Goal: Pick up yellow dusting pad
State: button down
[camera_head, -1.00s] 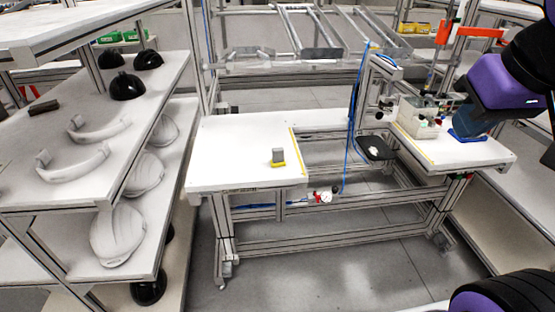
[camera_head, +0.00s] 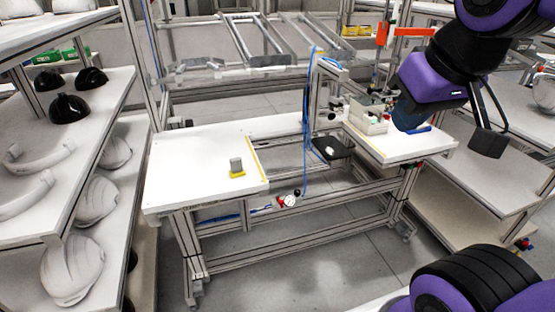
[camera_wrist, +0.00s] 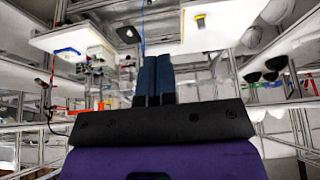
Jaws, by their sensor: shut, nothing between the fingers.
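The yellow dusting pad (camera_head: 238,174) has a yellow base and a grey block-like top. It stands on the white table (camera_head: 200,160), near the yellow-edged inner side. It also shows small at the top of the wrist view (camera_wrist: 200,20). My gripper (camera_head: 408,118) is well to the right of the pad and far from it, in front of the right-hand bench in the picture. Its dark blue fingers (camera_wrist: 155,62) are together in the wrist view, with nothing between them.
A shelf (camera_head: 112,110) with black domes and white helmet shells stands at the left. A small bench (camera_head: 400,145) at the right bears a pale box fixture (camera_head: 368,120) and a blue object (camera_head: 420,129). A blue hose (camera_head: 306,100) hangs between. The white tabletop around the pad is mostly clear.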

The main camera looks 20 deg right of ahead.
aim_at(237, 170)
jog(key=i+j, duration=0.2)
jog(key=j, duration=0.15)
jog(key=i+j+z, duration=0.15)
jog(key=j, duration=0.15)
jog(key=i+j, duration=0.2)
jog(key=j, duration=0.15)
jog(key=i+j+z, duration=0.1)
jog(key=j, duration=0.25)
jog(key=i+j, duration=0.2)
jog(key=j, duration=0.15)
jog(key=i+j+z, duration=0.15)
jog(key=j, duration=0.25)
